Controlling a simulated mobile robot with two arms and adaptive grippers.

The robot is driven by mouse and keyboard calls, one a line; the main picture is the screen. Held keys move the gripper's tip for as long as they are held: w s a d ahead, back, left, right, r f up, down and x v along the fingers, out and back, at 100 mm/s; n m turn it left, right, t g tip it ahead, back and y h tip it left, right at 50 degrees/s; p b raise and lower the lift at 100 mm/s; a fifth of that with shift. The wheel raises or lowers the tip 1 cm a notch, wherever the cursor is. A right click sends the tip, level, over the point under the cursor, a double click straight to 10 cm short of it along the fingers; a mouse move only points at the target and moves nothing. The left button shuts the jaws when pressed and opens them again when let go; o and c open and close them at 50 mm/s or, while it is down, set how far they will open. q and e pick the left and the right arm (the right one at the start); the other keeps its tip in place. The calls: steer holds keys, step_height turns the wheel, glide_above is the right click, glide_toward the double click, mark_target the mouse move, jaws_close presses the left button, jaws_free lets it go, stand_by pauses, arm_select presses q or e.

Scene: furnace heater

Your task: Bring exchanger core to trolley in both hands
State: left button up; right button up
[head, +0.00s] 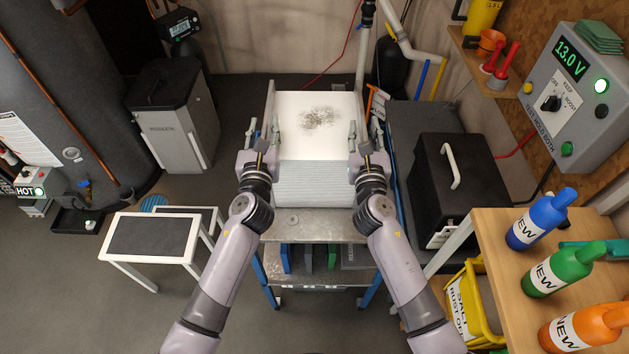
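A pale block with a sooty top and a ribbed front, which looks like the exchanger core (318,150), sits between my two grippers. It stands at the back of a metal-topped trolley (312,226) with blue legs; whether it rests on the trolley or in a housing behind is hidden. My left gripper (264,127) is at its left side, and my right gripper (363,130) is at its right side. Each gripper's fingers stand apart. I cannot see any clear grip on the block.
A small dark-topped white table (152,237) stands at the left. A black box (460,185) with a white handle is at the right. A yellow crate (487,300) stands below. Grey floor is free at front left.

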steer(key=shift+s, duration=0.1)
arm_select(q)
steer(key=s, duration=1.2)
arm_select(e)
steer(key=s, duration=1.2)
arm_select(q)
steer(key=shift+s, duration=0.1)
arm_select(e)
steer(key=shift+w, duration=0.1)
arm_select(q)
steer(key=s, duration=0.8)
steer(key=shift+s, duration=0.35)
steer(key=shift+a, duration=0.1)
arm_select(e)
steer(key=s, duration=0.9)
stand_by(0.6)
